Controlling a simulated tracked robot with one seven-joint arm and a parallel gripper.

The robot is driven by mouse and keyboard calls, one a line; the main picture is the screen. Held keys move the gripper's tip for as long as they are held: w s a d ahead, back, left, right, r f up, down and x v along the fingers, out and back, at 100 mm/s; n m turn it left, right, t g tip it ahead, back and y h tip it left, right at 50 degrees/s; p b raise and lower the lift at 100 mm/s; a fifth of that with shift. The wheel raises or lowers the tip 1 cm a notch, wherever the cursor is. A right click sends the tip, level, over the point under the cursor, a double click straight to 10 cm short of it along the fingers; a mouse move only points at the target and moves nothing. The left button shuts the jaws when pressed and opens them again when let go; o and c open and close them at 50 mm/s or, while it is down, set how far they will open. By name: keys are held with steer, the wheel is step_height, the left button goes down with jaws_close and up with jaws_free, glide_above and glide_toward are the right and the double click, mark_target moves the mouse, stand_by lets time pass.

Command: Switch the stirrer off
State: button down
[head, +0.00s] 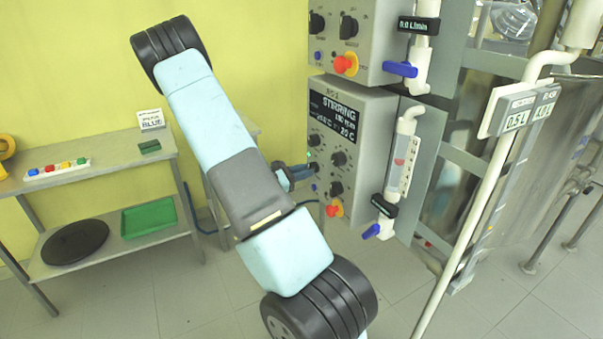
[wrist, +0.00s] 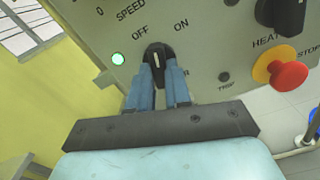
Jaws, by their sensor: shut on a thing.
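The lower control box (head: 362,112) has a dark display (head: 334,117) that reads STIRRING, with smaller figures under it. In the wrist view a black rotary switch (wrist: 156,52) sits below the words OFF and ON. Its white mark stands roughly upright in the picture, and I cannot tell surely which word it points at. The label under it is mostly hidden by my fingers. My gripper (wrist: 160,78) is shut on this switch, with one blue finger on each side. In the head view my gripper (head: 300,172) reaches the panel's left edge. A green lamp (wrist: 118,59) glows left of the switch.
A red stop button on yellow (wrist: 288,75) and a HEAT knob (wrist: 282,14) lie to the right on the panel. Another control box (head: 362,45) is above. A flow tube with a blue valve handle (head: 371,231) stands to the right. A side table (head: 100,158) is at left.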

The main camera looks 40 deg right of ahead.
steer(key=shift+w+d+r+n, duration=0.1)
steer(key=shift+w+r+n, duration=0.05)
steer(key=shift+n, duration=1.45)
steer(key=c, duration=1.3)
jaws_free()
steer(key=shift+o, duration=1.2)
steer(key=v, duration=1.4)
